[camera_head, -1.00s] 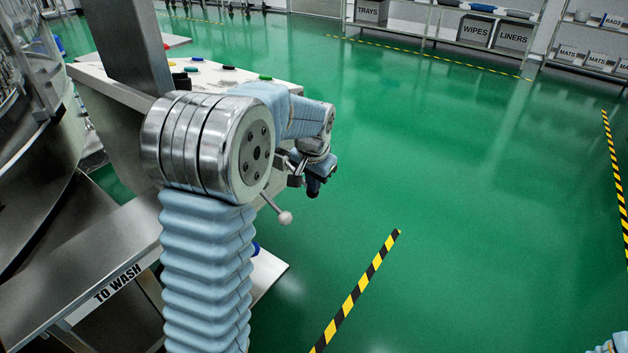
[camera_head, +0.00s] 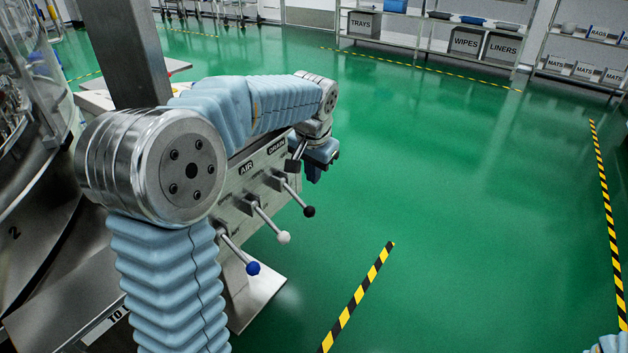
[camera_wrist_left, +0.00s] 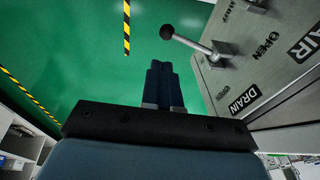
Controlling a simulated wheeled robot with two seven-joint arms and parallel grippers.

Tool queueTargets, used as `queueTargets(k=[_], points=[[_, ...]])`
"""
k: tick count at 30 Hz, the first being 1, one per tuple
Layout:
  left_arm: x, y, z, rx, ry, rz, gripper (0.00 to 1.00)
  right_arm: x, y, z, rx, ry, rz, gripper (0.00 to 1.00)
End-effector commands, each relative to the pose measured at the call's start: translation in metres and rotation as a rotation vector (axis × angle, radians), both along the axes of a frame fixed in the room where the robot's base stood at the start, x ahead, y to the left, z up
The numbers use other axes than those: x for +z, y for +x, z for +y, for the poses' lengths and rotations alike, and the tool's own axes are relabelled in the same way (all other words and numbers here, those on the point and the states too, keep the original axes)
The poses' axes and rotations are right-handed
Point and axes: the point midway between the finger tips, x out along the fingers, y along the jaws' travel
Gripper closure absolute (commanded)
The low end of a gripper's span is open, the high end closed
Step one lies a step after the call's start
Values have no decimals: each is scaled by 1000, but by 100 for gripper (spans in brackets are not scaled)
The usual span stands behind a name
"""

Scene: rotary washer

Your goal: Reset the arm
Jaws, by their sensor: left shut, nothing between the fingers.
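My left arm (camera_head: 165,265) reaches in from the lower left of the head view, its sleeved forearm bent across to the right. My left gripper (camera_head: 313,176) hangs at the end of it, beside the valve panel and over the green floor. In the left wrist view my left gripper (camera_wrist_left: 163,72) shows its fingers together with nothing between them. A dark-knobbed lever (camera_wrist_left: 188,41) stands out from the panel, apart from the fingers. My right gripper is out of view; only a bit of blue sleeve shows at the head view's lower right corner.
The steel valve panel (camera_head: 236,190) carries levers with blue (camera_head: 253,268), white (camera_head: 284,237) and black (camera_head: 309,211) knobs, beside AIR and DRAIN labels. The round washer (camera_head: 30,190) stands at the left. Green floor (camera_head: 450,220) on the right is open. Shelves (camera_head: 440,40) line the back.

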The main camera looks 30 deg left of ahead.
Motion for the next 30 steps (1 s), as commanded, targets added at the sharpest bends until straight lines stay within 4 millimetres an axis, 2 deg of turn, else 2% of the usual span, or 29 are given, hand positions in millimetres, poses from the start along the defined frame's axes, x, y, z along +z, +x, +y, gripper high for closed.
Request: queueTargets(k=[7, 9, 11, 14, 17, 18, 20, 21, 23, 24, 27, 30], points=[[6, -1, -1, 0, 0, 0, 100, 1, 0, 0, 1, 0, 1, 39], [-4, 1, -5, -5, -1, 5, 100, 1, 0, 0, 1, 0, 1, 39], [-23, 4, -13, -14, -3, 9, 100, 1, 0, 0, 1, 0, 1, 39], [-80, 9, -33, -37, -22, 27, 100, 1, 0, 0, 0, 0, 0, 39], [-161, 2, -60, -52, -72, 54, 100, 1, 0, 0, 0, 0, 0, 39], [-194, -6, -71, -50, -100, 68, 100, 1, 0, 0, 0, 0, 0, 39], [-242, -24, -88, -42, -147, 87, 100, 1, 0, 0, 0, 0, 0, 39], [-272, -40, -100, -32, -183, 102, 100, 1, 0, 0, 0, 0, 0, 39], [-311, -67, -117, -6, -239, 122, 100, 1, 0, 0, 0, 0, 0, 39], [-334, -87, -129, 15, -278, 137, 100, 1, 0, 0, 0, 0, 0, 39], [-374, -136, -157, 81, -369, 163, 100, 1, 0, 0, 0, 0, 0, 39], [-392, -176, -179, 143, -441, 179, 100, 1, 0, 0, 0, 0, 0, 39]])
